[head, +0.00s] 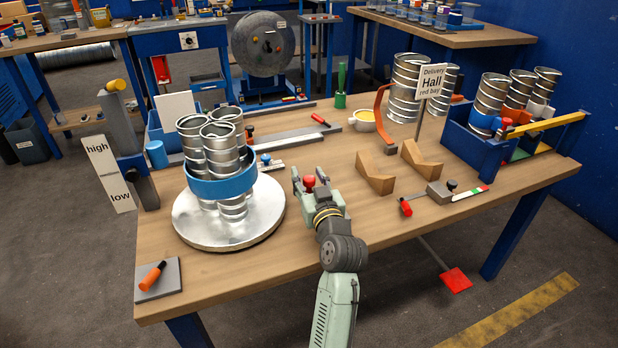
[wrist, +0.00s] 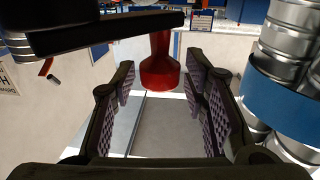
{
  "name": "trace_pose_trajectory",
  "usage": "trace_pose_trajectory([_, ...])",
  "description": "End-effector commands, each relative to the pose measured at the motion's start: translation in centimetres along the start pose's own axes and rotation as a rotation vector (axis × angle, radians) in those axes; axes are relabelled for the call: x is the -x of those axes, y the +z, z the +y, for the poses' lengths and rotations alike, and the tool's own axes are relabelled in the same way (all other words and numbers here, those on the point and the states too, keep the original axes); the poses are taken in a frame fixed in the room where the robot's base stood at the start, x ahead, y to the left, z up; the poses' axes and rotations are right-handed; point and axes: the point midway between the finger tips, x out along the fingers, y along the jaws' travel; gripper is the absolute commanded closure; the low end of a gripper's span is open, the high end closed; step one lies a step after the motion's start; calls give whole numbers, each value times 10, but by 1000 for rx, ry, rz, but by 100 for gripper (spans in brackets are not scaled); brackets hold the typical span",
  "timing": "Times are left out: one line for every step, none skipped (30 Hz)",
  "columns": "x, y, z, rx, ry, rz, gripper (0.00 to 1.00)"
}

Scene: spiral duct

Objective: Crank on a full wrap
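My gripper (head: 310,178) is over the table, just right of the round silver turntable (head: 262,212). Its fingers are open, one on each side of a red knob (head: 309,183). In the wrist view the red knob (wrist: 160,68) sits between the spread fingers (wrist: 162,85), with gaps on both sides. A dark bar (wrist: 105,32) meets the knob there and looks like a crank arm. Several ribbed metal duct pieces (head: 221,146) stand upright on the turntable, with a blue band (head: 222,186) around them. The lower duct is partly hidden by the band.
Two wooden V-blocks (head: 376,178) and a red-handled slide tool (head: 405,207) lie to the right. A blue bin (head: 470,149) with ducts stands far right. A grey post (head: 128,140) with a high/low sign (head: 108,174) is at left.

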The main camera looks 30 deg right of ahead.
Motion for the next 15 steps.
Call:
trace_pose_trajectory([0, 0, 0, 0, 0, 0, 65])
trace_pose_trajectory([0, 0, 0, 0, 0, 0, 67])
trace_pose_trajectory([0, 0, 0, 0, 0, 0, 70])
trace_pose_trajectory([0, 0, 0, 0, 0, 0, 72])
trace_pose_trajectory([0, 0, 0, 0, 0, 0, 74])
trace_pose_trajectory([0, 0, 0, 0, 0, 0, 76])
trace_pose_trajectory([0, 0, 0, 0, 0, 0, 78])
trace_pose_trajectory([0, 0, 0, 0, 0, 0, 80])
trace_pose_trajectory([0, 0, 0, 0, 0, 0, 83])
trace_pose_trajectory([0, 0, 0, 0, 0, 0, 85])
trace_pose_trajectory([0, 0, 0, 0, 0, 0, 87])
trace_pose_trajectory([0, 0, 0, 0, 0, 0, 90])
trace_pose_trajectory([0, 0, 0, 0, 0, 0, 92])
trace_pose_trajectory([0, 0, 0, 0, 0, 0, 94])
trace_pose_trajectory([0, 0, 0, 0, 0, 0, 96])
